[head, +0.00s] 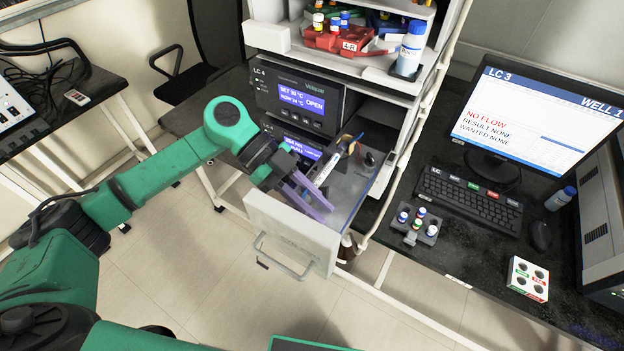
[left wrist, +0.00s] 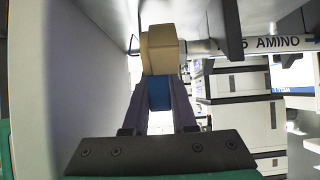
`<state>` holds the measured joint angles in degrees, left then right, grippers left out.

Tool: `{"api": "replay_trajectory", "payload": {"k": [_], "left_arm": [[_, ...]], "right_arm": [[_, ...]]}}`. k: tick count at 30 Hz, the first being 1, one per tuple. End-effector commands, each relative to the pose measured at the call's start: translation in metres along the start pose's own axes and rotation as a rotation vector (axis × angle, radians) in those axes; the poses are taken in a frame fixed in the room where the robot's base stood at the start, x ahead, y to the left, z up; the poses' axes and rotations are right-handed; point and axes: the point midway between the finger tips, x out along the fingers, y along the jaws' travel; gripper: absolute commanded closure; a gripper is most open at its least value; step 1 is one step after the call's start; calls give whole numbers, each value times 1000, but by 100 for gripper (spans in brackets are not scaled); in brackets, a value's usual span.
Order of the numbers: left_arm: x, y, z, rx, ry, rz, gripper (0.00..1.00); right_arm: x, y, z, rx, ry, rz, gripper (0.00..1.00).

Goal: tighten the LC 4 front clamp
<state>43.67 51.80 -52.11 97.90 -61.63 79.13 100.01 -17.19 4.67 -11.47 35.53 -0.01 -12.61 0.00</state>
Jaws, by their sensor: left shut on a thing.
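The LC 4 unit (head: 298,98) stands with its drawer (head: 290,235) pulled out. A column with a white label (head: 325,172) lies in the drawer; it also shows in the left wrist view, lettered AMINO (left wrist: 272,43). My left gripper (head: 326,211) reaches over the drawer at the column's front end. In the left wrist view its purple fingers (left wrist: 160,95) are shut on a blue part (left wrist: 159,91) below a beige block (left wrist: 162,50), which sits at the column's end and looks like the front clamp. In the head view the fingers hide this clamp. My right gripper is out of view.
The upper display (head: 301,100) reads OPEN. A shelf above holds red racks (head: 335,38) and a blue-capped bottle (head: 410,50). At right, a bench carries the LC 3 monitor (head: 540,115), keyboard (head: 470,198) and vial rack (head: 415,228). Floor left of the drawer is clear.

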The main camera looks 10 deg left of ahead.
Motion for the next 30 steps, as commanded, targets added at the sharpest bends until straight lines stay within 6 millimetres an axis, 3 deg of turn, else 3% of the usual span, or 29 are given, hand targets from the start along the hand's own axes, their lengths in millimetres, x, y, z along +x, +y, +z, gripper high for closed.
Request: {"api": "replay_trajectory", "payload": {"k": [1, 3, 12, 21, 30], "left_arm": [[-4, 0, -8, 3, -44, 1, 100], [-1, 0, -7, 3, -109, 2, 100], [11, 0, 2, 4, -370, 1, 100], [18, 0, 11, 2, -541, 0, 100], [21, 0, 15, 0, -601, 2, 100]], "right_arm": [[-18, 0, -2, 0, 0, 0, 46], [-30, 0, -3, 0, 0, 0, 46], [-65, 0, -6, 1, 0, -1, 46], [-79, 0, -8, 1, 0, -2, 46], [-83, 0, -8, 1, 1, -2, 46]]}}
